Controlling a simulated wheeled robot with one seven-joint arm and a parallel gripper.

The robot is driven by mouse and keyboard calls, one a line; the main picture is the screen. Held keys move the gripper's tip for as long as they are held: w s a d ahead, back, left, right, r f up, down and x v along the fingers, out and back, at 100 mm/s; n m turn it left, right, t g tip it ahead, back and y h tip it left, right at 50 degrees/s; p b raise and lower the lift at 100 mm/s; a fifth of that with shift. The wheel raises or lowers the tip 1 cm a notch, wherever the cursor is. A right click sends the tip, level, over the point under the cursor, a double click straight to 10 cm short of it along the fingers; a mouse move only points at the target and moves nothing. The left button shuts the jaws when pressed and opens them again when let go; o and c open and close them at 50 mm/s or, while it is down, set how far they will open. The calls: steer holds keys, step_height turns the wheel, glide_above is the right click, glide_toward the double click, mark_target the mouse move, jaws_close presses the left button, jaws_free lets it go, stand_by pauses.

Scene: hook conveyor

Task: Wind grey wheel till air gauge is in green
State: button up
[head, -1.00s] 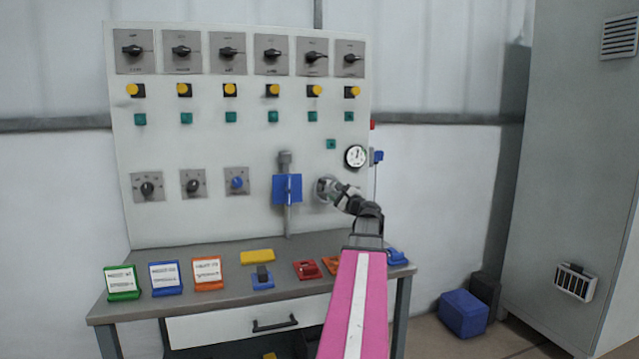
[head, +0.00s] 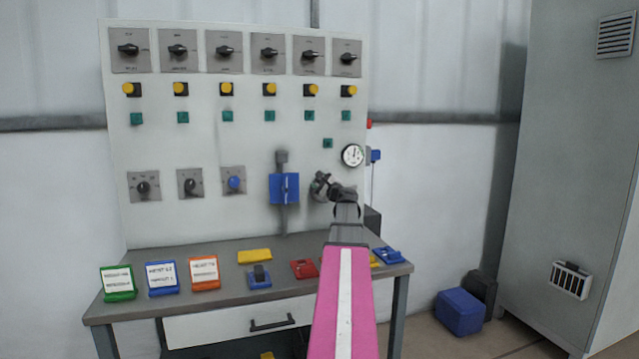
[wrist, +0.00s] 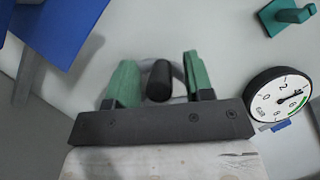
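The grey wheel (head: 322,194) is on the panel's lower right, mostly hidden by my gripper in the head view. In the wrist view a curved part of its grey rim (wrist: 178,72) shows behind a dark round handle (wrist: 158,82). My gripper (wrist: 162,82) has its green fingers apart, one on each side of this handle, with a gap on both sides. The air gauge (head: 352,155) is up and right of the wheel. In the wrist view its dial (wrist: 280,97) has a green band at the lower right. The needle points rightward, near that band; whether inside it I cannot tell.
A blue valve-like block (head: 284,188) on a grey pipe is just left of the wheel. A green hook (wrist: 288,16) juts from the panel above the gauge. The bench (head: 225,258) below holds label stands and coloured blocks. A tall grey cabinet (head: 570,150) stands at right.

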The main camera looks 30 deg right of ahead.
jaws_close()
steer(key=shift+a, duration=0.1)
steer(key=n, duration=0.1)
steer(key=f+n+g, duration=0.1)
steer(key=n, duration=0.1)
steer(key=shift+w+a+y, duration=0.1)
steer(key=shift+a+y, duration=0.2)
steer(key=shift+a, duration=0.1)
steer(key=d+f+n+g+h, duration=0.3)
steer(key=f+n+g+h, duration=0.3)
steer(key=n, duration=1.3)
steer(key=shift+s+d+f+n+g+h, duration=0.35)
steer(key=shift+s+f+n+g+h, duration=0.1)
steer(key=shift+f, duration=1.15)
